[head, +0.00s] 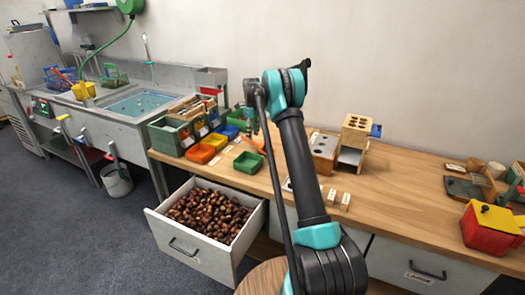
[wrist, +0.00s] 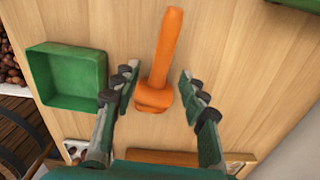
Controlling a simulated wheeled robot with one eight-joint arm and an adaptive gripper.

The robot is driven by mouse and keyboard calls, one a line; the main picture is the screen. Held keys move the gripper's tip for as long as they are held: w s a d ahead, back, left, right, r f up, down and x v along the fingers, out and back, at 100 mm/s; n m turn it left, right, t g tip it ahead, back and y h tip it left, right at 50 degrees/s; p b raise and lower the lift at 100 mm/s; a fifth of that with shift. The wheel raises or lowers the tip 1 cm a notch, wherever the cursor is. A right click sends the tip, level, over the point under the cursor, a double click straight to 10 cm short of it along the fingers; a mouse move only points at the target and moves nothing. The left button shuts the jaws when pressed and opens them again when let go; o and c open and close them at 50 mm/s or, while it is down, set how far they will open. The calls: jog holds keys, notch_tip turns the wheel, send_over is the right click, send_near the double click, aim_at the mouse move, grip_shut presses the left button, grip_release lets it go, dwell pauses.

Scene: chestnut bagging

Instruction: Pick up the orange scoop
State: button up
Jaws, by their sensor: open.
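The orange scoop (wrist: 166,45) lies on the wooden worktop in the wrist view, its handle pointing to the top of the picture and its thicker end nearer my gripper. My gripper (wrist: 158,82) is open, with one finger on each side of the scoop's thicker end. Gaps show between the fingers and the scoop, and nothing is held. In the head view a small part of the orange scoop (head: 256,146) shows beside my arm, which hides much of that spot.
A green tray (wrist: 66,48) stands left of the scoop in the wrist view; the same green tray shows in the head view (head: 248,163). An open drawer (head: 157,216) full of chestnuts is below. Bare worktop lies right of the scoop.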

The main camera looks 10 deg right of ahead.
aim_at(254, 142)
jog(key=shift+d+f, duration=0.15)
jog(key=shift+f, duration=2.55)
grip_shut()
